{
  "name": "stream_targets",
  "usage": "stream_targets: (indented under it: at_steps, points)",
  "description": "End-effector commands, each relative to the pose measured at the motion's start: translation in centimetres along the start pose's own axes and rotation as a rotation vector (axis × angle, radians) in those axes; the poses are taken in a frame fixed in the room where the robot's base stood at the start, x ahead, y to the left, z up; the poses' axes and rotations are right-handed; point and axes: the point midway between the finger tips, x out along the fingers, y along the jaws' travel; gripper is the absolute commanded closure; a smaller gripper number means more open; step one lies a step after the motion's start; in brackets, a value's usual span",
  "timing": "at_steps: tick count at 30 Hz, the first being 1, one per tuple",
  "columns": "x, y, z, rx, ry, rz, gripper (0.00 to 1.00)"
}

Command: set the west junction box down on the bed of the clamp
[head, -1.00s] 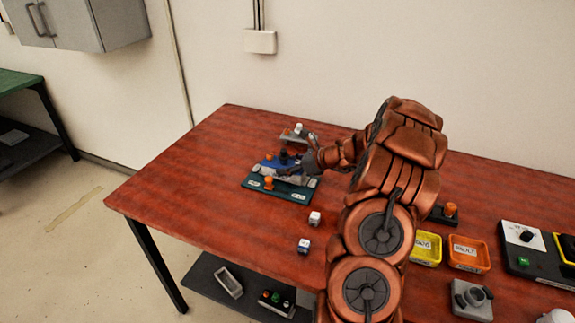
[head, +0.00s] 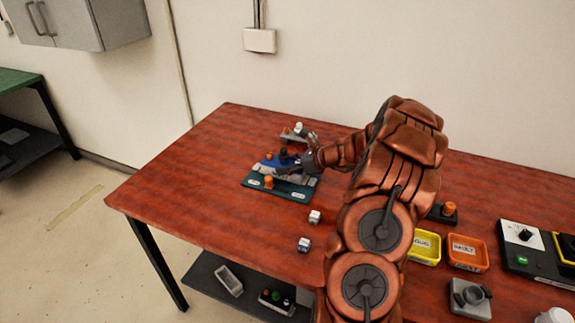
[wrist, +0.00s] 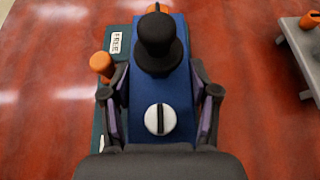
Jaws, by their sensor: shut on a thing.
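A blue junction box (head: 268,164), which I take as the west one, is between the fingers of my gripper (head: 292,163). In the wrist view the box (wrist: 160,85) shows a black knob and a white dial, with a dark finger of my gripper (wrist: 160,98) against each side. The clamp (head: 262,185) is a dark green plate with grey blocks and an orange knob. Its plate (wrist: 119,68) shows under and left of the box, with a "FREE" label. The box is over the clamp; I cannot tell whether its underside touches the bed.
A grey stand (head: 297,138) with a white and an orange knob stands just behind the clamp. Two small white cubes (head: 314,217) lie in front. Yellow (head: 426,258) and orange (head: 468,265) trays are to the right. The table's left part is clear.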

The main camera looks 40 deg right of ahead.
Motion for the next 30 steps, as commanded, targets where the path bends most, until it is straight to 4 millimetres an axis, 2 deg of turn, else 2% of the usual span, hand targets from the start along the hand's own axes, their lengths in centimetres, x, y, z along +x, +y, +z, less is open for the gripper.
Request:
stream_targets:
  at_steps: [20,21,28,30]
  points:
    - [0.17,-0.03,-0.28,0.0,-0.001,-0.001,0.83]
    - [0.17,-0.03,-0.29,0.0,-0.001,-0.001,0.36]
    - [0.18,-0.02,-0.32,0.0,-0.001,-0.001,0.12]
    - [0.18,-0.02,-0.33,0.0,-0.001,0.0,0.11]
